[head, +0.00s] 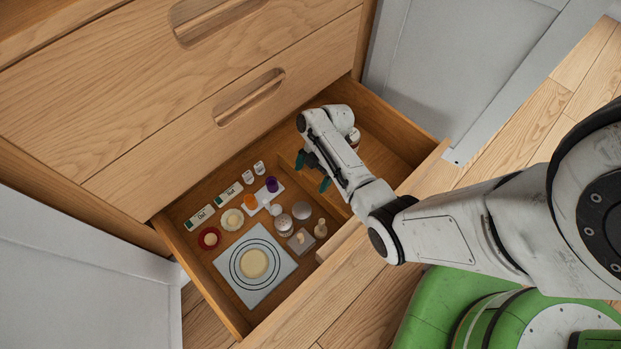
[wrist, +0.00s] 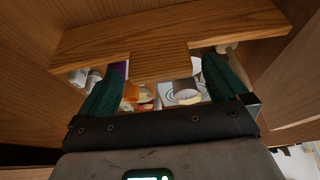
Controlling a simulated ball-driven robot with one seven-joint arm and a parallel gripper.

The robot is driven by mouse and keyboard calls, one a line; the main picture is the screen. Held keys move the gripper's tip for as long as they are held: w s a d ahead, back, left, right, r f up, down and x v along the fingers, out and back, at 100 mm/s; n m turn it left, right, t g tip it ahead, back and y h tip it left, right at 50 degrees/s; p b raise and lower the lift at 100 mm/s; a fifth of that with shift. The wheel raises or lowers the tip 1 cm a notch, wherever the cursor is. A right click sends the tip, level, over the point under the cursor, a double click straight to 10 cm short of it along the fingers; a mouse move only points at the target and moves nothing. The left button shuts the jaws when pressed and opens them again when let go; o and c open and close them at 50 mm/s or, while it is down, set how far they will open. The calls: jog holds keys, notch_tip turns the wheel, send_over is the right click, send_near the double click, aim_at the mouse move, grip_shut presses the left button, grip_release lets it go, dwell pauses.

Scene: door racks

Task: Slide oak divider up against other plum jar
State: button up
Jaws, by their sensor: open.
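The oak divider (head: 338,204) stands across the open drawer, partly hidden by my arm in the head view. In the wrist view the divider (wrist: 160,42) spans the top, with a tab reaching down between my fingers. My gripper (head: 312,172) is open at the divider; its teal fingers (wrist: 165,85) are on either side of the tab, and I cannot tell whether they touch it. One plum jar (head: 272,184) stands on a white tray left of the divider, apart from it. A purple patch also shows beside the left finger in the wrist view. I cannot make out a second plum jar.
The drawer's left part is crowded: an orange jar (head: 250,201), a red ring-shaped dish (head: 209,238), a white mat with circles (head: 236,270), label cards and small grey lids. A pale jar (head: 353,136) shows beyond my arm. The drawer floor at right looks mostly clear.

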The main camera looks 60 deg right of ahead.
jog(key=shift+x, duration=0.8)
